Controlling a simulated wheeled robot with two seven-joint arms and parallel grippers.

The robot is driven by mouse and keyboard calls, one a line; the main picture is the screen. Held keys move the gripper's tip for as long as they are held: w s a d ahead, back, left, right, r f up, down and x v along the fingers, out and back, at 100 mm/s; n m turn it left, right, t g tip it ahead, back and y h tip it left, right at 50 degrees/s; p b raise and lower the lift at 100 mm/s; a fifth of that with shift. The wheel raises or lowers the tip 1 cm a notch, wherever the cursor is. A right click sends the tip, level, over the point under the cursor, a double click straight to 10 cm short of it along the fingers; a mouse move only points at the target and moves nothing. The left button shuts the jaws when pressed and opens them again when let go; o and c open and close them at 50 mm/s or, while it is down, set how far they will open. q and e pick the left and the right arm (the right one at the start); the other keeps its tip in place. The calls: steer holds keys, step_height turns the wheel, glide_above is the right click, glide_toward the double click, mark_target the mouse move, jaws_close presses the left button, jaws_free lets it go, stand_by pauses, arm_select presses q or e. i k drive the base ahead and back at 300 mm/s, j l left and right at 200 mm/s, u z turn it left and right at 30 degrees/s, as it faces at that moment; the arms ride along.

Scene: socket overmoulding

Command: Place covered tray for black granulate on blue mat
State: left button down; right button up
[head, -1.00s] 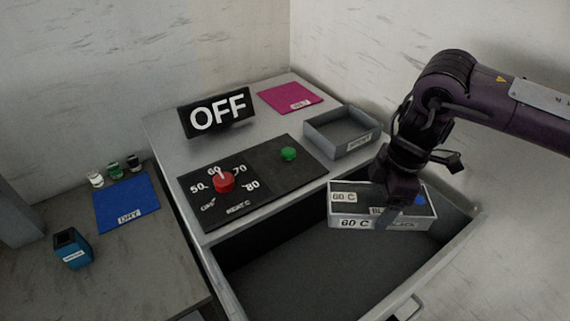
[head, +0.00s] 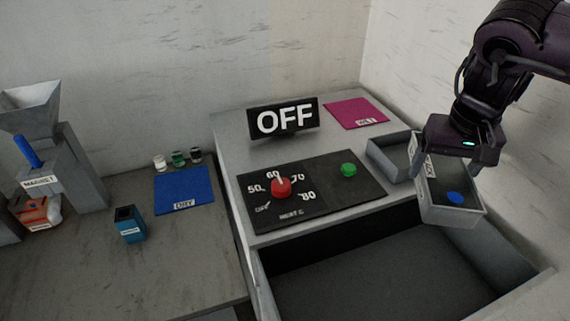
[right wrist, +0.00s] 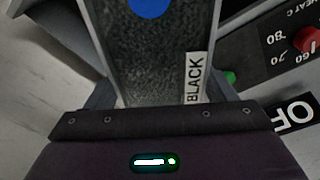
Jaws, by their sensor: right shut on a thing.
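The covered tray for black granulate (head: 450,203) is a grey box with a dark speckled top and a blue round spot. My right gripper (head: 447,165) is shut on it and holds it, tilted in the picture, above the right side of the open drawer. In the right wrist view the tray (right wrist: 150,60) lies between the fingers, with a BLACK label facing up. The blue mat (head: 184,186), labelled DRY, lies on the left table, well to the left of the tray. My left gripper is not in view.
The open drawer (head: 350,282) looks empty. An open grey tray (head: 385,152) stands behind the held tray. A panel with a red knob (head: 281,187) and green button, an OFF sign (head: 285,118), a pink mat (head: 356,113), small bottles and a blue container (head: 130,225) stand around.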

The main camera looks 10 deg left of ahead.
mark_target(183, 198)
steer(key=j+u, duration=0.2)
steer(key=u, duration=0.2)
steer(key=i+j+u, duration=0.1)
steer(key=u, duration=0.25)
steer(key=i+j+u, duration=0.15)
steer(key=u, duration=0.25)
steer(key=i+j+u, duration=0.1)
steer(key=u, duration=0.25)
steer(key=i+j, duration=0.35)
